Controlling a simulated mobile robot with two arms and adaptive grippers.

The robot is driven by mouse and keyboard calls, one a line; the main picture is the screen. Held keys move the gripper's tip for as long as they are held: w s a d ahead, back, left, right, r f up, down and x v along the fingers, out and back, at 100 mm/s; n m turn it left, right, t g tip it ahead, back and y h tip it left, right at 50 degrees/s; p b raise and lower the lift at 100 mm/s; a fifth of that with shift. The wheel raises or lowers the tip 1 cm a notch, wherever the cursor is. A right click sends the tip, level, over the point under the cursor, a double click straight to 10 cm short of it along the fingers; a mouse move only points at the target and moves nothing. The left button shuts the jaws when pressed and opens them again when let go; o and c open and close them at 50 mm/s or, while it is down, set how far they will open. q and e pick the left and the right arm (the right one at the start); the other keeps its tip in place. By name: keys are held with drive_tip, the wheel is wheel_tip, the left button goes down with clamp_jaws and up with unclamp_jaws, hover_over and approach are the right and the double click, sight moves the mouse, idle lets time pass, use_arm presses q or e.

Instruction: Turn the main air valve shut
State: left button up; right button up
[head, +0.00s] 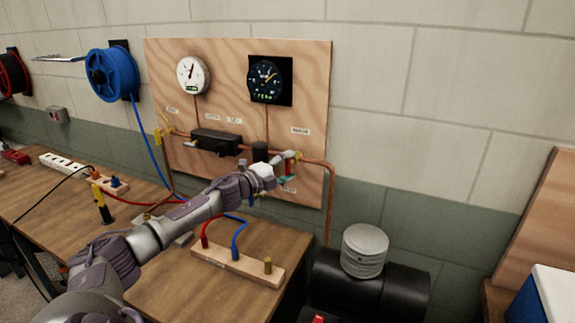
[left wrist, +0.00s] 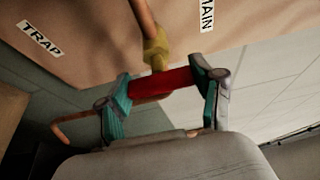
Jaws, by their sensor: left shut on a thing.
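The main air valve has a brass body (left wrist: 156,52) on a copper pipe and a red handle (left wrist: 165,82), both clear in the left wrist view, near a label ending in "AIN". My left gripper (left wrist: 166,98) has its teal fingertips at the two ends of the red handle and is shut on it. In the head view my left gripper (head: 285,174) is at the lower right of the plywood board (head: 225,65), largely covering the valve. My right gripper is in neither view.
The board carries a white gauge (head: 193,76), a black gauge (head: 266,80) and a black regulator block (head: 217,142). A wooden bench (head: 165,285) with a terminal strip (head: 236,262) lies under my arm. A black tank (head: 390,295) stands below right.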

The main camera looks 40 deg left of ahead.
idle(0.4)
use_arm(q)
drive_tip(key=o, duration=1.2)
drive_tip(key=shift+c, duration=0.2)
drive_tip(key=s+a, duration=0.1)
drive_tip(key=s, duration=1.1)
